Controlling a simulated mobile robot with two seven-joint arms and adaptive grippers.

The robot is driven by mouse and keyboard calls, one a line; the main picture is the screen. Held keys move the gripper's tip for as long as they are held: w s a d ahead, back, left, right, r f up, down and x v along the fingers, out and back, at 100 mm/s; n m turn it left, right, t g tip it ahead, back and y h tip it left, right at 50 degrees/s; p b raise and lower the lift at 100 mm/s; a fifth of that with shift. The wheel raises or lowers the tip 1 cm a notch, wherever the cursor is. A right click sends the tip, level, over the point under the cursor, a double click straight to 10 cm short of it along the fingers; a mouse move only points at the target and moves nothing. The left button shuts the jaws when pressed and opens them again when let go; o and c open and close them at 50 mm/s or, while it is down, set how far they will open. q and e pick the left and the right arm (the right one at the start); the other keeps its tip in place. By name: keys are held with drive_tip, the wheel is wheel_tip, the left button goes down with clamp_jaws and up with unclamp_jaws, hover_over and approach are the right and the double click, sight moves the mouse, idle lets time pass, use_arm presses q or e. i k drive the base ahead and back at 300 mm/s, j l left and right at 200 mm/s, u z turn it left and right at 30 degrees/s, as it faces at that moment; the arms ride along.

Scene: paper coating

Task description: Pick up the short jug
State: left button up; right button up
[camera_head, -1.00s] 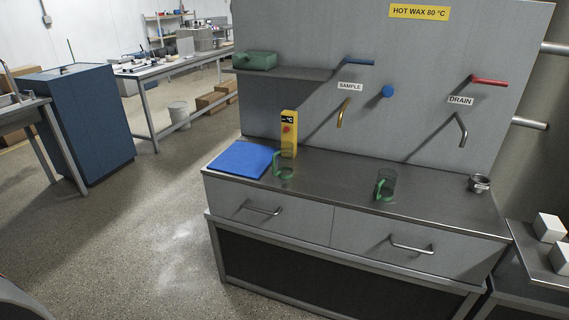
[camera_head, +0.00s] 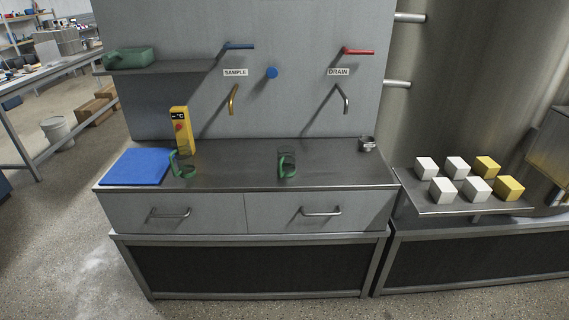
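Two clear jugs with green handles stand upright on the steel counter (camera_head: 235,178). The left jug (camera_head: 184,165) is beside a blue mat, in front of a yellow thermometer unit. The right jug (camera_head: 288,164) stands alone near the middle of the counter. Neither of my grippers is in view.
The blue mat (camera_head: 136,167) and yellow unit (camera_head: 181,130) are at the counter's left. A small metal cup (camera_head: 367,144) stands at its right end. Brass sample spout (camera_head: 233,99) and grey drain spout (camera_head: 345,99) hang above. White and yellow blocks lie on a side shelf (camera_head: 470,208).

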sight(285, 165)
drive_tip(key=i+l, duration=0.15)
drive_tip(key=l, duration=0.25)
drive_tip(key=i+l, duration=0.1)
drive_tip(key=l, duration=0.25)
drive_tip(key=i+l+u, duration=0.1)
drive_tip(key=l, duration=0.3)
drive_tip(key=i+l, duration=0.15)
drive_tip(key=l, duration=0.25)
